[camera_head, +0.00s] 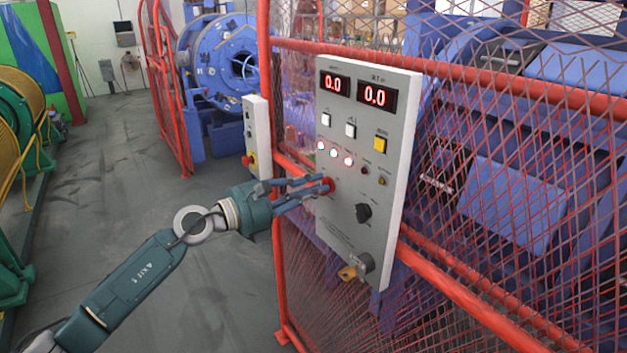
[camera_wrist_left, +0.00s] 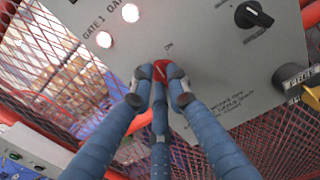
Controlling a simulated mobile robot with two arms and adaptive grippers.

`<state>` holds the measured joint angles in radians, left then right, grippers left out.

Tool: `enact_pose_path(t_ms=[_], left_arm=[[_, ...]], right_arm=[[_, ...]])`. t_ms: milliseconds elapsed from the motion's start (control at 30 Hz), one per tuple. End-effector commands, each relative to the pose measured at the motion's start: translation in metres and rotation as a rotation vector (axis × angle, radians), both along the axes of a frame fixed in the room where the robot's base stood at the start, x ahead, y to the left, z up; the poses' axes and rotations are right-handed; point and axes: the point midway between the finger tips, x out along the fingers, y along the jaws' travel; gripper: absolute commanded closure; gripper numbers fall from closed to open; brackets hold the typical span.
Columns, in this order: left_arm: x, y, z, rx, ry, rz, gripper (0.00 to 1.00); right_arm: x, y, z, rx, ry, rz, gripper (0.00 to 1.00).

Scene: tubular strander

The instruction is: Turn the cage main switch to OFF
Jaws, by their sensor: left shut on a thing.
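The grey control panel (camera_head: 345,241) hangs on the red cage fence. A red switch knob (camera_head: 329,185) sits on its lower left, below the row of lamps. My left gripper (camera_head: 322,185) reaches in from the left, with its fingers closed around the knob. In the left wrist view, the blue fingers (camera_wrist_left: 160,87) meet on the red knob (camera_wrist_left: 157,70), and an "ON" mark is printed just above it. The fingers cover much of the knob, so its exact angle is hard to tell. My right gripper is not in view.
The panel also bears a black rotary knob (camera_head: 364,213), a black switch with a yellow key-like part (camera_head: 348,273), and two displays reading 0.0. Red mesh fence (camera_head: 500,270) surrounds the panel. A smaller control box (camera_head: 257,135) stands behind. Floor at left is clear.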

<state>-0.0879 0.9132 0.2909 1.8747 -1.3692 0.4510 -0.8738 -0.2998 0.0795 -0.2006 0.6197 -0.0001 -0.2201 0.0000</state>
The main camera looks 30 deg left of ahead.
Motion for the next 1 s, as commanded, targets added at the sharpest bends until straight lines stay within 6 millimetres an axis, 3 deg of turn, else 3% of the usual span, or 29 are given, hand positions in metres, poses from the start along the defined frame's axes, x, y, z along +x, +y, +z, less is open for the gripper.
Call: enact_pose_path(t_ms=[500,1000], left_arm=[[0.001,0.004,0.001,-0.453,0.188,0.001,1.0],[0.002,0.006,-0.004,-0.776,0.321,0.002,1.0]], right_arm=[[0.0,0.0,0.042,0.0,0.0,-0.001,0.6],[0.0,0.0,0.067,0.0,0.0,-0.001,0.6]])
